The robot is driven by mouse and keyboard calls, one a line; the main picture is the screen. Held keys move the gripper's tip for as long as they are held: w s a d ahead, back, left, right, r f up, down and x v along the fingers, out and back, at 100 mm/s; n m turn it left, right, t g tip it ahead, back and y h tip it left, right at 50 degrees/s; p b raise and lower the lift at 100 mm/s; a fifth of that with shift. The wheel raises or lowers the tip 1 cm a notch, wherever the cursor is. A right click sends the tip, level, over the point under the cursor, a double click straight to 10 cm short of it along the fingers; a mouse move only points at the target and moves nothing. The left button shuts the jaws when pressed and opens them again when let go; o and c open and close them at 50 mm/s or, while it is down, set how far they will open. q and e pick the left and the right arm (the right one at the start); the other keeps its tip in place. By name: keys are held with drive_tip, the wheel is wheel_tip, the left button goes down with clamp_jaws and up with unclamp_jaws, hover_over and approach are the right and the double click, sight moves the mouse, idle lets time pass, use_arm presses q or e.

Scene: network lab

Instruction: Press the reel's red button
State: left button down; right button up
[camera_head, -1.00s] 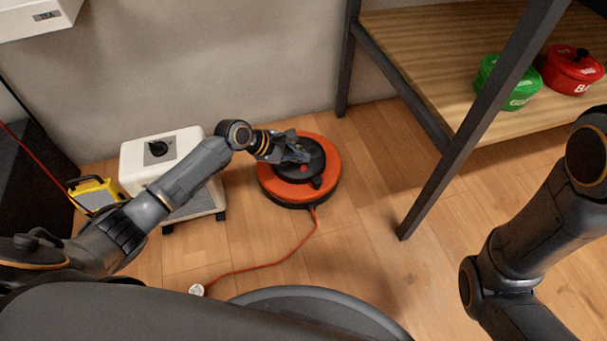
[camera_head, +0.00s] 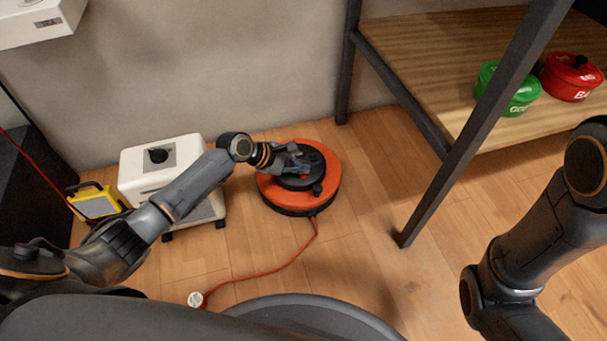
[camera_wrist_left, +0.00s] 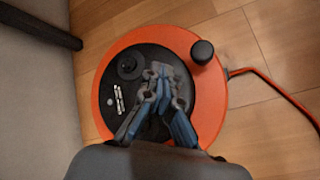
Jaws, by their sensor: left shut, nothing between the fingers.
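The reel (camera_head: 326,192) is an orange disc with a black hub, lying flat on the wooden floor. It fills much of the left wrist view (camera_wrist_left: 104,105). My left gripper (camera_head: 302,170) is shut and empty, low over the hub. In the left wrist view its fingertips (camera_wrist_left: 162,72) point at the middle of the hub. The red button is mostly or wholly hidden by the fingers in the head view and does not show in the left wrist view. I cannot tell whether the fingertips touch it. My right gripper is out of view.
A white box with a black knob (camera_head: 135,178) and a yellow lamp (camera_head: 95,203) stand left of the reel. A shelf leg (camera_head: 440,190) rises to the right. An orange cable (camera_head: 270,269) runs from the reel across open floor.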

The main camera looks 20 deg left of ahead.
use_arm(q)
drive_tip(key=shift+f, duration=0.1)
idle(0.7)
drive_tip(key=shift+f, duration=0.25)
drive_tip(key=shift+f, duration=0.45)
idle(0.8)
drive_tip(key=shift+p, duration=0.3)
drive_tip(key=shift+r+p, duration=0.65)
drive_tip(key=shift+p, duration=0.2)
drive_tip(key=shift+r+p, duration=0.2)
drive_tip(key=shift+p, duration=0.1)
